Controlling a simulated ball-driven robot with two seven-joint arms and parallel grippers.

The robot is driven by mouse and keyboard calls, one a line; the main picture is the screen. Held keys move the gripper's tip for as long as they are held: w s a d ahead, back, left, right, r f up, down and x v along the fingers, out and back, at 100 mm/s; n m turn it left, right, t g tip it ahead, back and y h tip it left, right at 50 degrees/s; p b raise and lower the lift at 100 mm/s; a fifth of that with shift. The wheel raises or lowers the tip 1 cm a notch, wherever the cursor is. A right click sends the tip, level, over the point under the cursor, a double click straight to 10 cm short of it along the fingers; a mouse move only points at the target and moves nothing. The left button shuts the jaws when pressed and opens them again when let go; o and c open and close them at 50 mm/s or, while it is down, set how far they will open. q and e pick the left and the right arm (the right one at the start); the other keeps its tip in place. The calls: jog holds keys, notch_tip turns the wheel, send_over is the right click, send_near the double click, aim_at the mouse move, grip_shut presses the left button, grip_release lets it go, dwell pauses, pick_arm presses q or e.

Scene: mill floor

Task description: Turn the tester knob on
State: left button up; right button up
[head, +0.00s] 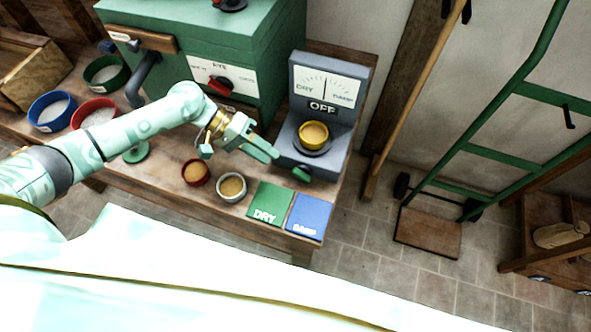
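The grey tester (285,148) stands at the right end of the wooden bench. Its dial (327,88) has a thin needle standing near the middle of the scale, and the label below reads OFF. A yellow cup (313,133) of tan material sits on its platform. A dark green knob (302,174) is at the tester's lower front edge. My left gripper (268,152) is just left of the knob, apart from it, its fingers pointing toward it. The fingers lie close together in this view, so their opening is unclear. My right gripper is not in view.
A red bowl (195,173) and a white bowl (231,187) stand below my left gripper. Green DRY (268,203) and blue (308,216) cards lie at the bench's front edge. A green machine (190,55) stands behind my arm. A green hand truck (480,150) stands right.

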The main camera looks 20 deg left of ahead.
aim_at(292, 172)
pick_arm(q)
jog(key=b+x, duration=0.1)
jog(key=x, duration=0.8)
jog(key=shift+d+f, duration=0.2)
jog(key=shift+d, duration=0.05)
jog(key=shift+c, duration=0.3)
grip_shut()
